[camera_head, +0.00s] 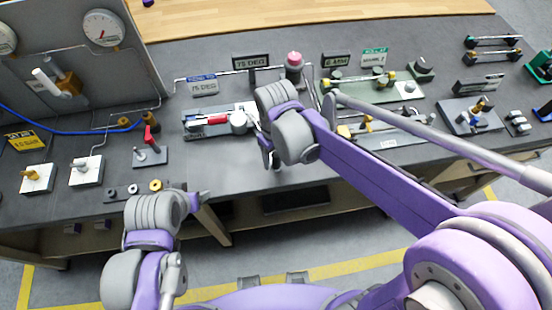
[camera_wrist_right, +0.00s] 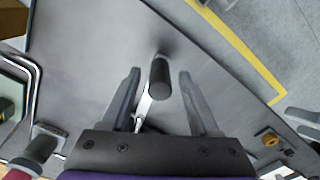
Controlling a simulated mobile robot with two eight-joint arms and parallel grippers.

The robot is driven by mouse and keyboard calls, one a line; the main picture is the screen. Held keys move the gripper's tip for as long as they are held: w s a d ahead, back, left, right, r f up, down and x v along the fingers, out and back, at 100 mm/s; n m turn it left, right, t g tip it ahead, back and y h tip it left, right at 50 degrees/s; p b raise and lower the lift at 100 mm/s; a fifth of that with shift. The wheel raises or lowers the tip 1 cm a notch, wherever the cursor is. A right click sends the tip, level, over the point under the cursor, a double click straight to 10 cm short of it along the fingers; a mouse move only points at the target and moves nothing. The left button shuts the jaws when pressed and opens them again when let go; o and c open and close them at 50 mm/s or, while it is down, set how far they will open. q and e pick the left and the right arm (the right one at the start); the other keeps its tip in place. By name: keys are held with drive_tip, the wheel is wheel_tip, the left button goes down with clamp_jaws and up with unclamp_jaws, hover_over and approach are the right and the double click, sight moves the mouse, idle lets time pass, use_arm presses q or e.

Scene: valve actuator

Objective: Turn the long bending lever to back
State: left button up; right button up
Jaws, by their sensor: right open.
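The long bending lever shows in the right wrist view as a dark cylindrical grip (camera_wrist_right: 160,77) on a thin metal rod. My right gripper (camera_wrist_right: 159,88) is open, with one finger on each side of the grip and visible gaps between. In the head view my right gripper (camera_head: 270,154) points down over the front part of the bench, and its wrist hides most of the lever there. My left gripper (camera_head: 198,197) is near the bench's front edge at the left, away from the lever; its finger opening is unclear.
The grey bench (camera_head: 225,165) carries a fixture with a red handle (camera_head: 216,120) left of my right gripper. A pink-topped post (camera_head: 294,60) and a 75 DEG sign (camera_head: 251,62) stand behind. A small red-lever valve (camera_head: 150,140) is farther left. More fixtures crowd the right side.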

drive_tip(key=shift+f, duration=1)
clamp_jaws()
idle(0.8)
